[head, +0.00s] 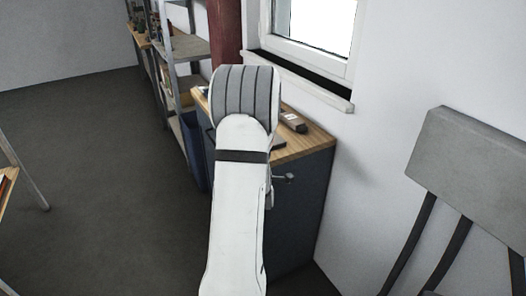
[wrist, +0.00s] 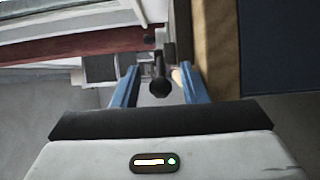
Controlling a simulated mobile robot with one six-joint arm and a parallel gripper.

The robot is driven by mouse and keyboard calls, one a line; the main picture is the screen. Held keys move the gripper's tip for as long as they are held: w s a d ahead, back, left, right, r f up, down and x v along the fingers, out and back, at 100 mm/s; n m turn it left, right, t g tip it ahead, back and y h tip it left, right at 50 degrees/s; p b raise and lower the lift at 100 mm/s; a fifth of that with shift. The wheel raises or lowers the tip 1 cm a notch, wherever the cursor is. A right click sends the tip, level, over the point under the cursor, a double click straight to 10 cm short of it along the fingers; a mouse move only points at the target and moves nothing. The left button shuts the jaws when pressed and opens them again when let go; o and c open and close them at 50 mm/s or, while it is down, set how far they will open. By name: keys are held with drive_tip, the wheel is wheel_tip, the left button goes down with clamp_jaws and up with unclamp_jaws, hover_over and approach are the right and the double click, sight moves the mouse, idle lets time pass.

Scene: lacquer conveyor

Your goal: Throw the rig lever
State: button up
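In the wrist view, a black lever with a round knob (wrist: 160,86) points toward the camera. My gripper (wrist: 160,84) has two blue fingers standing apart, one on each side of the knob. There is a gap on the left; the right finger is closer to it, and I cannot tell whether it touches. The knob lies between the fingers in the picture, but its depth relative to the fingertips is unclear. In the head view my own white arm hides the gripper and the lever.
A dark cabinet (head: 298,205) with a wooden top (head: 315,142) stands beyond my arm. A small box-like item (head: 293,122) lies on it. Metal shelving (head: 185,48) and a dark red column (head: 226,30) are behind. A grey panel (head: 470,170) is at right. Floor on the left is open.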

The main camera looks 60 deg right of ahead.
drive_tip(key=b+v, duration=0.1)
drive_tip(key=v, duration=0.6)
drive_tip(key=shift+s+a, duration=0.2)
drive_tip(key=shift+a, duration=0.15)
drive_tip(key=w+a+r+m+y+p, duration=0.1)
drive_tip(key=w+a+r+y+p, duration=0.3)
drive_tip(key=w+a, duration=0.55)
drive_tip(key=w+a+r+m+y+p, duration=0.1)
drive_tip(key=w+a+r+m+y, duration=0.1)
drive_tip(key=w+a+y, duration=0.75)
drive_tip(key=s+a+r+g+p, duration=0.1)
drive_tip(key=s+a+r, duration=0.1)
drive_tip(key=a, duration=0.6)
drive_tip(key=s+a+r+g+p, duration=0.1)
drive_tip(key=s+a+r, duration=0.15)
drive_tip(key=a, duration=0.55)
drive_tip(key=s+a+r+m+g+y+p, duration=0.2)
drive_tip(key=s+a+r+g, duration=0.1)
drive_tip(key=s+a, duration=0.7)
drive_tip(key=shift+s+a+r+m+g, duration=0.3)
drive_tip(key=shift+s+a+r+g, duration=0.15)
drive_tip(key=shift+a, duration=0.45)
